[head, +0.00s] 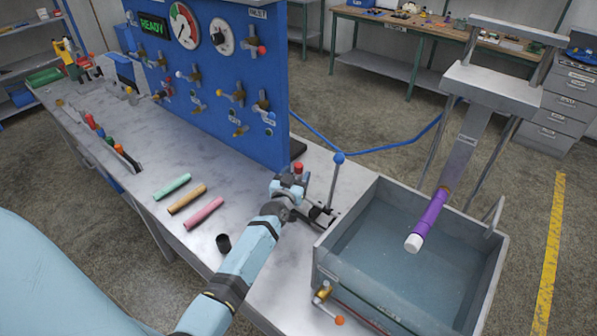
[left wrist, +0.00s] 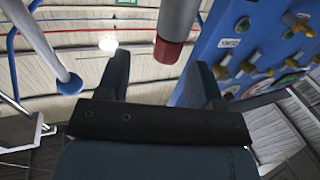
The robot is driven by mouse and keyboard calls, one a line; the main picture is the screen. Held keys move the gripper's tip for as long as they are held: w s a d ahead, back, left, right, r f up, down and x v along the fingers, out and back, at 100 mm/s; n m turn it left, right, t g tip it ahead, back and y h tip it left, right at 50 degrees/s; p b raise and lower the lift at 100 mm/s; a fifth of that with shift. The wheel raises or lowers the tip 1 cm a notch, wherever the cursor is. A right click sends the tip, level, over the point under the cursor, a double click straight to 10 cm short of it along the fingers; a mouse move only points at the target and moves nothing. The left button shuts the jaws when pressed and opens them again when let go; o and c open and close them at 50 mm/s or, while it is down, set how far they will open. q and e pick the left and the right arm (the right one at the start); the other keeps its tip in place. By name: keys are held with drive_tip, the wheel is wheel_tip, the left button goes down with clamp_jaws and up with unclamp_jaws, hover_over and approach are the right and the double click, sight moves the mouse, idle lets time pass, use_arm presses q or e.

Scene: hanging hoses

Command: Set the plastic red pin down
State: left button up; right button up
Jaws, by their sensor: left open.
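A red-topped grey cylinder, which looks like the red pin (head: 298,167), stands at my left gripper (head: 290,184), between the blue panel and the tank. In the left wrist view the pin (left wrist: 169,50) shows as a grey shaft with a red end. My left gripper (left wrist: 162,72) is open there, with one finger to each side of the red end in the picture. I cannot tell whether a finger touches it. The pin's lower part is hidden in the head view. My right gripper is not in view.
A lever with a blue ball (head: 338,158) stands right of the gripper, beside the water tank (head: 345,210). The blue panel (head: 235,90) with valves is behind.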

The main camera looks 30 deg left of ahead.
sight(300, 163)
use_arm(q)
drive_tip(key=shift+w+a, duration=0.15)
drive_tip(key=shift+w, duration=0.4)
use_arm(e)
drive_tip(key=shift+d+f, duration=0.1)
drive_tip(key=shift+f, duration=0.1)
use_arm(q)
drive_tip(key=b+x, duration=0.2)
drive_tip(key=x, duration=0.1)
drive_tip(key=b+x, duration=0.1)
drive_tip(key=shift+w+a+f+b, duration=0.1)
drive_tip(key=shift+a+f+b, duration=0.15)
drive_tip(key=shift+a+b, duration=0.1)
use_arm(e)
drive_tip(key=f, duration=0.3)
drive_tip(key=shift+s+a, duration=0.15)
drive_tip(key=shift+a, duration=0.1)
use_arm(q)
drive_tip(key=shift+w+a, duration=0.1)
drive_tip(key=shift+w, duration=0.15)
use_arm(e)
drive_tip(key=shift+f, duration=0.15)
use_arm(q)
drive_tip(key=shift+r, duration=0.2)
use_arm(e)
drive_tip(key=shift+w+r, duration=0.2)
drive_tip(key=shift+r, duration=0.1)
use_arm(q)
drive_tip(key=c, duration=1.1)
